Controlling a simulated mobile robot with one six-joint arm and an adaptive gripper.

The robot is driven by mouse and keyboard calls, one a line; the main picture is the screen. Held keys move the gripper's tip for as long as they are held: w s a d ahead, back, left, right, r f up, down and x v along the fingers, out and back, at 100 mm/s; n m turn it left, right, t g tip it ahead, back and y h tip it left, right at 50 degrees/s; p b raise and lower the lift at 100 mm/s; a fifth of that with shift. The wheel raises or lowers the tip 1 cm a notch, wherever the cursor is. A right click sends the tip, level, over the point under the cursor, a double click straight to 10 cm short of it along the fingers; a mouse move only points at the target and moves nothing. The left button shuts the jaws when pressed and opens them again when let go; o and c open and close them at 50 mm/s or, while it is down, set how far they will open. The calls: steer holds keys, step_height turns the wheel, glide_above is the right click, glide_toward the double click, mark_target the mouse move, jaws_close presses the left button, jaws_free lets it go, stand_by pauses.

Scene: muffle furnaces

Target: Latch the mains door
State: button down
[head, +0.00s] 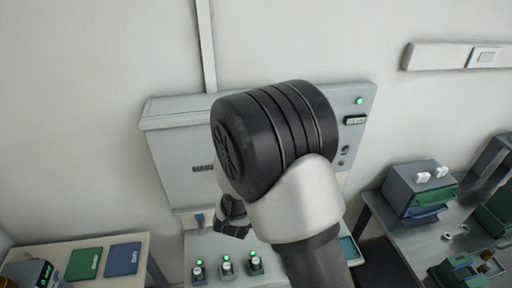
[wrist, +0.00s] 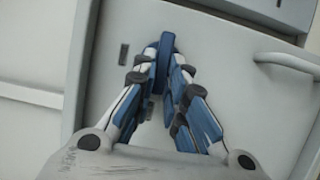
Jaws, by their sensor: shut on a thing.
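The mains door appears to be the pale grey front of the wall cabinet (head: 180,150) in the head view; its dark label is partly hidden by my arm. In the wrist view a pale panel (wrist: 215,45) fills the middle, with a small dark slot (wrist: 123,54) left of my fingers. My gripper (wrist: 164,75) is shut on a narrow blue upright piece (wrist: 166,46), seemingly a latch lever, in front of this panel. Its lower part is hidden between the fingers. In the head view my gripper (head: 233,222) shows only partly, below the wrist joint, near the cabinet's lower edge.
A pale bar handle (wrist: 285,62) stands out at the wrist view's right. Several small green-lit units (head: 227,266) stand below the cabinet. A left table holds green and blue mats (head: 122,259); a right table bears a grey-and-green box (head: 415,190). A grey control panel (head: 352,125) adjoins the cabinet.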

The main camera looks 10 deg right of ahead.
steer(key=c, duration=1.6)
jaws_free()
steer(key=v, duration=1.2)
steer(key=shift+w+f, duration=0.1)
